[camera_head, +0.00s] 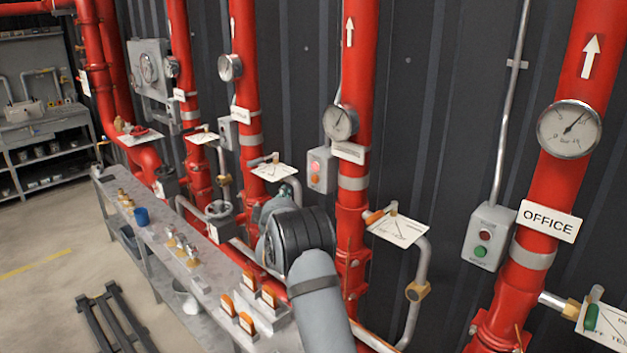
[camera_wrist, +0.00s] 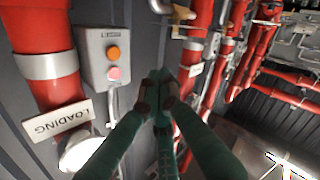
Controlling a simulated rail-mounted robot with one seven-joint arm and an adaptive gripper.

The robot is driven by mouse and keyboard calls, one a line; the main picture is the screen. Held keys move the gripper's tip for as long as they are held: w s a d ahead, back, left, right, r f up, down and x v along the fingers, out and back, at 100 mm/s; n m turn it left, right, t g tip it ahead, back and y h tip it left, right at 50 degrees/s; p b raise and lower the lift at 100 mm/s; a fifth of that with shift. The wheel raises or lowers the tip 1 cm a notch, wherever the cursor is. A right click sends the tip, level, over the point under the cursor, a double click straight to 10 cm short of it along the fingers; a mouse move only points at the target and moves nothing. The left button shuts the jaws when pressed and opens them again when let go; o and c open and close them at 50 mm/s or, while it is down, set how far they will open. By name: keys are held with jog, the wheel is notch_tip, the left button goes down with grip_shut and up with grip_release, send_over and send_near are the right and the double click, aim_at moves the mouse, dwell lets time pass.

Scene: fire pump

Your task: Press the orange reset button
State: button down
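The orange reset button (camera_wrist: 113,53) is on a grey control box (camera_wrist: 104,60) in the wrist view, beside a pink lit button (camera_wrist: 113,74). The wrist view is upside down, as the LOADING sign (camera_wrist: 58,119) shows. In the head view the same kind of box (camera_head: 322,171) hangs left of a red pipe, with the pink button (camera_head: 314,167) above and the orange one (camera_head: 315,180) below. My gripper (camera_wrist: 158,84) has its dark green fingers brought together, with nothing seen between them. Its tips are right of the box in the wrist view, apart from both buttons. In the head view my arm mostly hides it.
Red vertical pipes with gauges (camera_head: 340,122) stand along the dark wall. A valve with a white tag (camera_head: 398,228) juts out right of the box. A grey bench (camera_head: 165,245) with small fittings and orange-topped parts stands below my arm. Another box (camera_head: 488,236) hangs near the OFFICE sign (camera_head: 549,221).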

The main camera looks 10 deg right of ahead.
aim_at(315, 179)
jog(key=shift+w+a+f, duration=0.1)
jog(key=shift+f, duration=0.05)
jog(key=w+d+p, duration=0.2)
jog(key=w+d, duration=0.3)
jog(key=d, duration=0.2)
jog(key=shift+d, duration=0.15)
dwell(0.4)
jog(key=shift+d, duration=0.1)
dwell(1.3)
jog(key=shift+w+d, duration=0.15)
jog(key=shift+d, duration=0.1)
